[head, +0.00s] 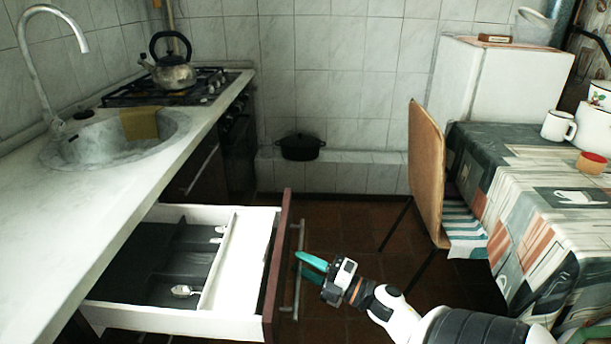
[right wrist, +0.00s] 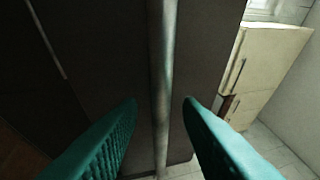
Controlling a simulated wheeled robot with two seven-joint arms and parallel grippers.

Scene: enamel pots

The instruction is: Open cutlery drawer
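The cutlery drawer (head: 258,258) is pulled out from under the counter. Its white box and dark inner tray (head: 140,262) show, with spoons (head: 185,290) and other cutlery in the tray. A long metal bar handle (head: 298,268) runs along its dark front. My right gripper (head: 308,266) is at the handle. In the right wrist view its teal fingers (right wrist: 161,102) are apart, one on each side of the handle (right wrist: 162,70), with gaps to it. My left gripper is not in view.
The counter (head: 60,215) with a sink (head: 115,140) is at left, a kettle (head: 170,70) on the stove behind. A chair (head: 427,165) and a cloth-covered table (head: 520,195) stand at right. The tiled floor (head: 350,235) between is clear.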

